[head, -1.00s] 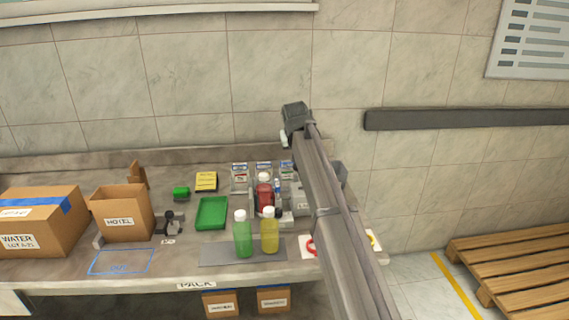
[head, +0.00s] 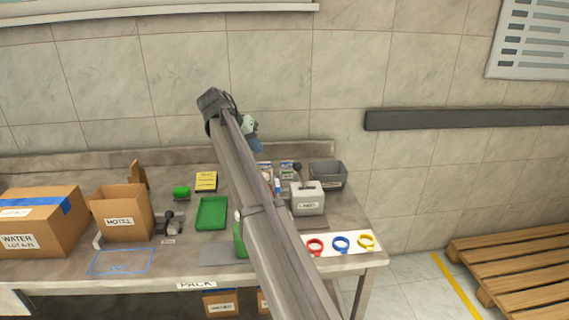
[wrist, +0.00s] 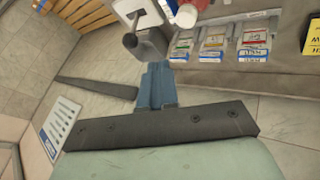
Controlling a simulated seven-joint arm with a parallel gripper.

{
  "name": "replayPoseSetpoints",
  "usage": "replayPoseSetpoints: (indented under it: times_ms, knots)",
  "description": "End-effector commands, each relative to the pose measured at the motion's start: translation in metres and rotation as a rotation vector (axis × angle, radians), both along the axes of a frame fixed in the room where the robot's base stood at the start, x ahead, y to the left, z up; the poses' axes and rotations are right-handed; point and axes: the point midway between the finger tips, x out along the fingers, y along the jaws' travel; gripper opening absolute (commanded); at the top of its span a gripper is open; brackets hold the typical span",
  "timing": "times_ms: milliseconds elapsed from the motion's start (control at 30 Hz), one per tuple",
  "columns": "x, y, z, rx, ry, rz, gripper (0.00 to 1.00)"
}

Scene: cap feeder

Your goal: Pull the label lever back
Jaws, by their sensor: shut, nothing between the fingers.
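The label machine (head: 308,201) is a light grey box with a label on its front, standing on the bench at the right. Its lever, with a dark round knob (head: 297,167), stands up from the top. In the wrist view the knob (wrist: 130,41) and the grey machine (wrist: 150,45) show at the top, beyond the fingertips. My gripper (head: 254,143) is above the back of the bench, left of the lever and apart from it. Its blue fingers (wrist: 156,80) are shut and empty.
Several label packs (wrist: 215,42) stand beside the machine. A dark bin (head: 328,175) is behind it; red, blue and yellow rings (head: 341,244) lie in front. My arm mostly hides the bottles.

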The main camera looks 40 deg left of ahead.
Motion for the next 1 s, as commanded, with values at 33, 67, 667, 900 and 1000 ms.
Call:
replayPoseSetpoints:
  times_ms: [33, 67, 667, 900, 1000]
  knots:
    - [0.0, 0.0, 0.0, 0.001, 0.001, 0.0, 0.0]
    - [0.0, 0.0, 0.0, 0.001, 0.001, 0.0, 0.0]
    - [0.042, -0.012, -0.057, 0.0, 0.002, 0.001, 0.0]
    - [0.065, -0.026, -0.08, 0.002, 0.0, 0.0, 0.0]
    - [0.072, -0.035, -0.079, 0.001, 0.0, 0.002, 0.0]
